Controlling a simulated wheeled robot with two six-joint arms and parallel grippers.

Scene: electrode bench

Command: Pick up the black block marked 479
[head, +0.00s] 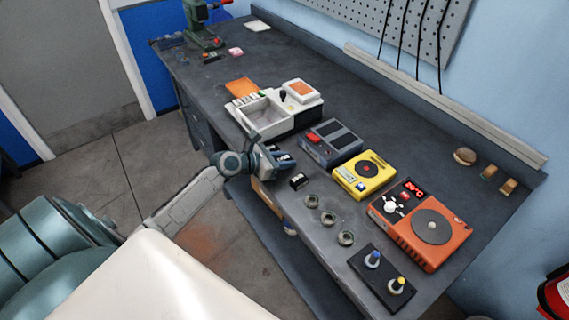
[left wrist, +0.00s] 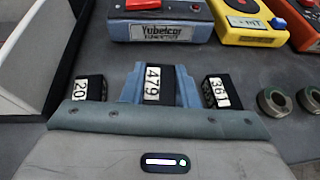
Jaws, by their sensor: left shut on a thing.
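The black block marked 479 (left wrist: 154,88) sits between the blue fingers of my left gripper (left wrist: 160,80) in the left wrist view, its white label facing the camera. The left gripper is shut on it. In the head view the left gripper (head: 277,160) is low over the bench's near edge, and the held block is mostly hidden by the fingers. I cannot tell whether the block still touches the bench. My right gripper is not in view.
A black block marked 361 (left wrist: 217,92) stands just right of the gripper, and another black block (left wrist: 88,89) just left. A grey device (head: 332,143), yellow device (head: 347,179) and white tray unit (head: 313,113) stand behind. Several metal rings (head: 328,218) lie to the right.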

